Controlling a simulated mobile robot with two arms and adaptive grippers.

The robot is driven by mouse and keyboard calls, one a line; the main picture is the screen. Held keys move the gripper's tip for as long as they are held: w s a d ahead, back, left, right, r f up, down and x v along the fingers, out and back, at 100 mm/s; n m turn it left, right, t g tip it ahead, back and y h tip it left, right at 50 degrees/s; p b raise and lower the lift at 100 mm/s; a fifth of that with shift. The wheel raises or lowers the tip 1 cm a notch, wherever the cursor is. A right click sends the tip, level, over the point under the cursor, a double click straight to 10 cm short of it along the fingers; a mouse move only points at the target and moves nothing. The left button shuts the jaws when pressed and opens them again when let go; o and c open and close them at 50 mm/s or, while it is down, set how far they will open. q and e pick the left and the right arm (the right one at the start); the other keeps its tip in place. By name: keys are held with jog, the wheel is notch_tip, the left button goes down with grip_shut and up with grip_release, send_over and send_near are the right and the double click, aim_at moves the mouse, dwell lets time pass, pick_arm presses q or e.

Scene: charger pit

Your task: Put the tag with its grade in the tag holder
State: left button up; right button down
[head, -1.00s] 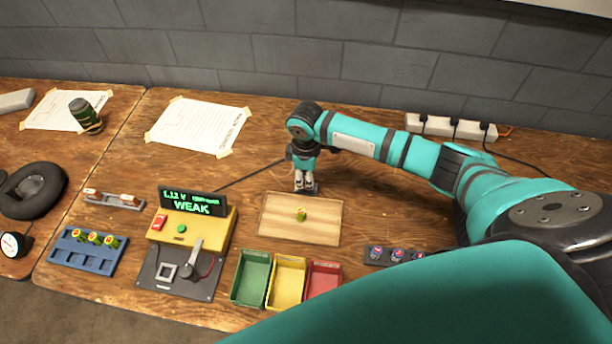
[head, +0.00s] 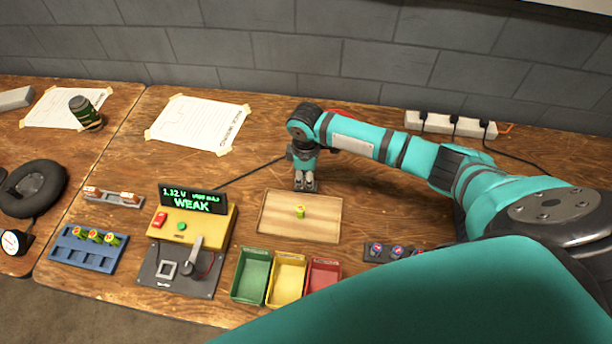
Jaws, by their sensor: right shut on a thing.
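My right gripper (head: 305,187) points down at the back edge of a wooden board (head: 327,230). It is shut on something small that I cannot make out. A small yellow-green cell (head: 300,211) is on the board, just in front of the gripper and apart from it. The yellow tester (head: 190,226) has a dark display (head: 193,199) reading WEAK in green. A dark strip (head: 366,251) with several round blue-and-red pieces lies right of the board, partly hidden by my arm. I cannot tell which piece is the tag or the tag holder. My left gripper is out of view.
Green (head: 236,280), yellow (head: 272,288) and red (head: 312,289) bins stand in front of the board. A blue rack (head: 78,259) with several cells and a grey rack (head: 113,201) are at left. A power strip (head: 450,126) is at the back right.

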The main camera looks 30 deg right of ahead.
jog(key=shift+f, duration=0.3)
dwell(0.5)
jog(key=c, duration=1.2)
grip_release()
jog(key=shift+o, duration=0.2)
jog(key=shift+r, duration=0.15)
jog(key=shift+r+p, duration=3.4)
jog(key=shift+p, duration=0.7)
